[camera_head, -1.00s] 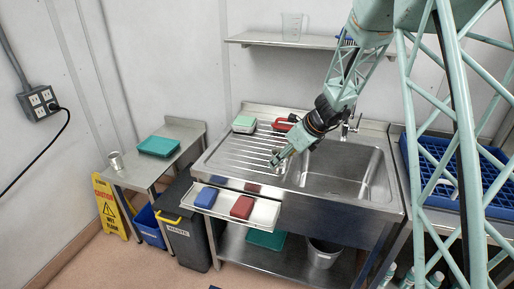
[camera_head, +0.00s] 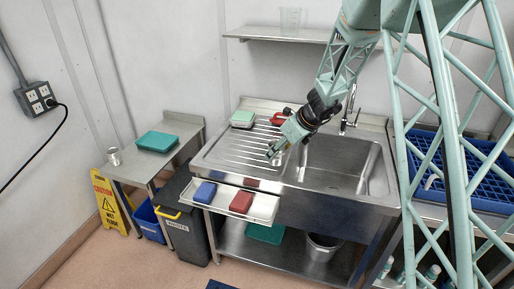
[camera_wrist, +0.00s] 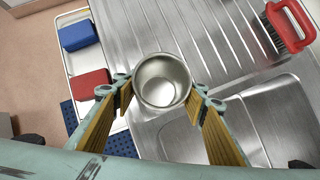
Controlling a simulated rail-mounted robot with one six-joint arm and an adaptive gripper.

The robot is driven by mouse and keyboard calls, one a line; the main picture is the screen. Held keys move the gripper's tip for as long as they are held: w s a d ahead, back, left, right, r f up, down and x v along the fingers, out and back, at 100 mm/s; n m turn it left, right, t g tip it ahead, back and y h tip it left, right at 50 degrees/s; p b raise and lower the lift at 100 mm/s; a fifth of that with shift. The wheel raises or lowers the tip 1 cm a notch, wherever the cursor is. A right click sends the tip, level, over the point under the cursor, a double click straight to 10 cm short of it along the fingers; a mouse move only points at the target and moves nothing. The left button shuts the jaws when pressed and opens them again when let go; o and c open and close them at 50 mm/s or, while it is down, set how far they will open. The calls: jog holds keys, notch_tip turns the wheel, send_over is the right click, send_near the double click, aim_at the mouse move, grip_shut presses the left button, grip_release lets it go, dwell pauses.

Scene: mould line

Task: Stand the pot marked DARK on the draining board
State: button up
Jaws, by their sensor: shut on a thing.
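A small metal pot (camera_wrist: 162,82) is between the fingers of my gripper (camera_wrist: 163,98), which is shut on it. I look down into its open, empty mouth; no marking can be read on it. In the head view my gripper (camera_head: 274,154) holds the pot low over the right front part of the ribbed steel draining board (camera_head: 228,153), beside the sink. I cannot tell whether the pot's base touches the board. Another metal pot (camera_head: 115,156) stands on the side table at the left; its marking is too small to read.
The sink basin (camera_head: 342,167) lies right of the board. A front tray (camera_head: 262,210) holds a blue block (camera_head: 204,192) and a red block (camera_head: 241,202). The board's middle is clear.

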jog(key=w+a, duration=0.2)
jog(key=w+a+p, duration=0.1)
jog(key=w+a, duration=0.2)
jog(key=w+a+f, duration=0.1)
jog(key=w+a, duration=0.2)
jog(key=shift+w, duration=0.2)
jog(key=shift+a, duration=0.1)
jog(key=shift+w+a, duration=0.15)
jog(key=shift+w, duration=0.05)
jog(key=shift+w+a+f, duration=0.1)
jog(key=shift+f, duration=0.2)
jog(key=shift+f+b, duration=0.3)
jog(key=shift+f, duration=1.25)
jog(key=shift+f, duration=0.15)
jog(key=o, duration=0.9)
jog(key=shift+r, duration=0.2)
